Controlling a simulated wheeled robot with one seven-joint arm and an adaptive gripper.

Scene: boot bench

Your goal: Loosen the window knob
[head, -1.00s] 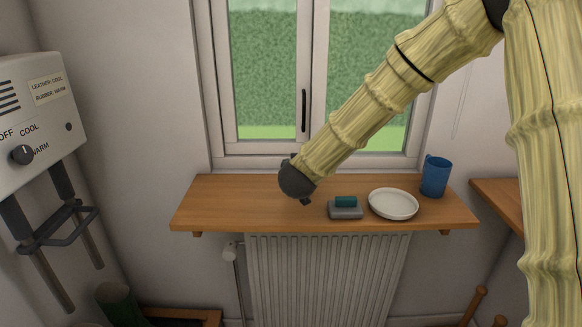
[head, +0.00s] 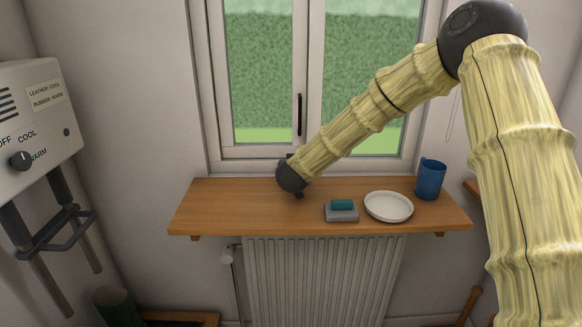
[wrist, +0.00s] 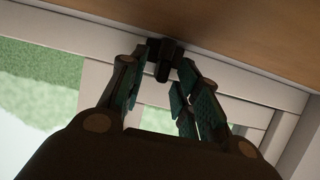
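The window knob (wrist: 166,47) is a small dark piece with short arms. In the wrist view it sits on the pale window frame, close to the wooden sill edge. My gripper (wrist: 162,65) is open, with its green-padded fingers on either side of the knob's near end. I cannot tell whether either finger touches it. In the head view my dark wrist (head: 291,176) is low at the window frame, just above the sill, and my fingers are mostly hidden behind it. A long black window handle (head: 299,115) stands upright on the middle frame bar.
On the wooden sill (head: 220,205) are a grey block with a teal top (head: 341,212), a white plate (head: 388,206) and a blue mug (head: 431,179), all right of my wrist. A radiator (head: 320,280) is below. A dryer unit (head: 35,125) hangs at left.

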